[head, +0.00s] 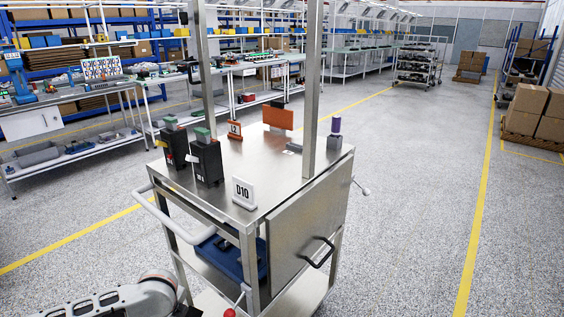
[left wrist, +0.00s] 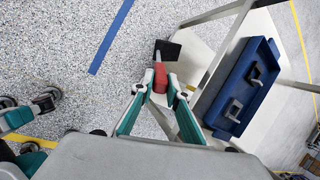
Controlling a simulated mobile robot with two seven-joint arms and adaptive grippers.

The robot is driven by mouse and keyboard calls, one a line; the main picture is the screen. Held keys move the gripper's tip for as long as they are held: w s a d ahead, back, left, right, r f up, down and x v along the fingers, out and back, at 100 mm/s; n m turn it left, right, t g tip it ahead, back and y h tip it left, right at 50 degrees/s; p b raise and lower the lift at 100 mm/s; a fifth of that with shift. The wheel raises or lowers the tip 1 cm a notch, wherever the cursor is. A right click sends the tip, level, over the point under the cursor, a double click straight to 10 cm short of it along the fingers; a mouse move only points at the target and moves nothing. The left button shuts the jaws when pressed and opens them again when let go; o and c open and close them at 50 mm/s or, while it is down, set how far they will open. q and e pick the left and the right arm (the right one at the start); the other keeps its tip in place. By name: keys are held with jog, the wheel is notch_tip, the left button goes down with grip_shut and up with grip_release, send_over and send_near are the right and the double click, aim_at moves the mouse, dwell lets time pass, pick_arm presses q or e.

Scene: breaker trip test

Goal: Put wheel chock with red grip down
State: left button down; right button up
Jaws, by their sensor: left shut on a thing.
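The wheel chock shows in the left wrist view as a dark wedge (left wrist: 168,50) with a red grip (left wrist: 160,77). My left gripper (left wrist: 161,88) is shut on the red grip, with one green finger on each side. The chock is beside the cart's pale lower shelf; I cannot tell its height above the floor. In the head view my left arm comes in at the bottom left, and its fingers are out of the picture. A small red piece (head: 229,313) shows at the bottom edge; I cannot tell whether it is the grip. My right gripper is not in view.
The steel cart (head: 268,165) carries black units with green tops (head: 207,160), a D10 sign (head: 244,193) and an orange panel (head: 278,118). A blue tray (left wrist: 242,88) lies on its lower shelf. Speckled floor beside the cart is open, with yellow lines (head: 480,210).

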pick_arm(q)
jog(key=s+d+r+n+g+y, duration=0.3)
jog(key=s+d+r+n, duration=0.1)
jog(key=d+r+n, duration=0.6)
jog(key=s+a+r+n+g, duration=0.2)
jog(key=s+r+n, duration=0.1)
jog(key=r+n, duration=0.2)
jog(key=s+a+r+n+g, duration=0.2)
jog(key=r+n, duration=0.3)
jog(key=r, duration=0.3)
jog(key=shift+s+a+r+n+h, duration=0.25)
jog(key=shift+s+n+h, duration=0.15)
jog(key=shift+s, duration=0.5)
jog(key=shift+f+g, duration=0.1)
jog(key=shift+g, duration=0.2)
